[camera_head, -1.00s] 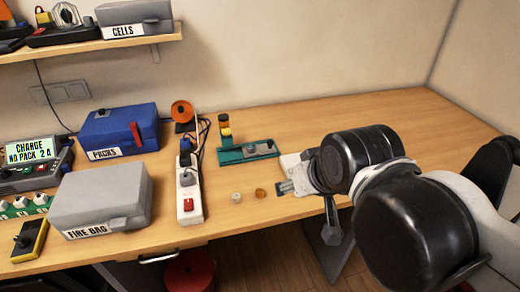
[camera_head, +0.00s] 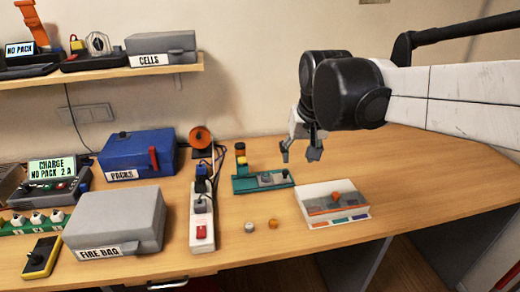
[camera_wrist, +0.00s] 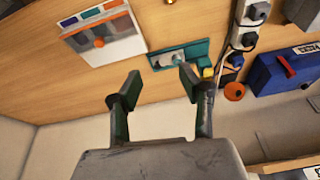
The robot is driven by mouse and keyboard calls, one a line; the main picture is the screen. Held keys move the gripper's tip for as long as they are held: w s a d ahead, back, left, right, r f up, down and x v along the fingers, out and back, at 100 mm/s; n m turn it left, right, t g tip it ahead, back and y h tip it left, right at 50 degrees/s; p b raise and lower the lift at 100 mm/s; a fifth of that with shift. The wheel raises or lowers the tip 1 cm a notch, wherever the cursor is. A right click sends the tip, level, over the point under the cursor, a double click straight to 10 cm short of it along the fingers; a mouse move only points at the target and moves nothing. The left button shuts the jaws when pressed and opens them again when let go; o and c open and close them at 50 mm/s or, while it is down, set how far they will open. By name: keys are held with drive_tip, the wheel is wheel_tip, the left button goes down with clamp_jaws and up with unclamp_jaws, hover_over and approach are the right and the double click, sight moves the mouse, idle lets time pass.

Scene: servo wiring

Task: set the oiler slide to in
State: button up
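A teal fixture (camera_head: 242,186) stands on the table, with a grey plate, a small dark knob (camera_head: 285,173) and a short orange, yellow and black post on it. It also shows in the wrist view (camera_wrist: 158,62). It looks like the oiler with its slide, but no label is readable and I cannot tell the slide's setting. My gripper (camera_head: 301,153) is open and empty, raised above the table near the fixture's right end in the head view. In the wrist view, the two fingers (camera_wrist: 158,84) are spread apart and the fixture lies beyond them.
A white case (camera_head: 318,200) with an orange knob and coloured tabs lies right of the fixture. A power strip (camera_head: 203,222) stands left of it. Two small round pieces (camera_head: 261,225) lie in front. The table's right side is clear.

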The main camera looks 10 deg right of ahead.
drive_tip(key=w+d+f+m+g, duration=0.1)
drive_tip(key=w+d+f+g, duration=0.15)
drive_tip(key=w, duration=1.05)
drive_tip(key=m+g, duration=0.1)
drive_tip(key=g, duration=0.1)
hover_over(285, 171)
wheel_tip(285, 171, down, 8)
wheel_tip(285, 171, down, 14)
drive_tip(key=shift+d+r+p, duration=0.1)
drive_tip(key=shift+r+p, duration=0.1)
drive_tip(key=shift+p, duration=0.1)
clamp_jaws()
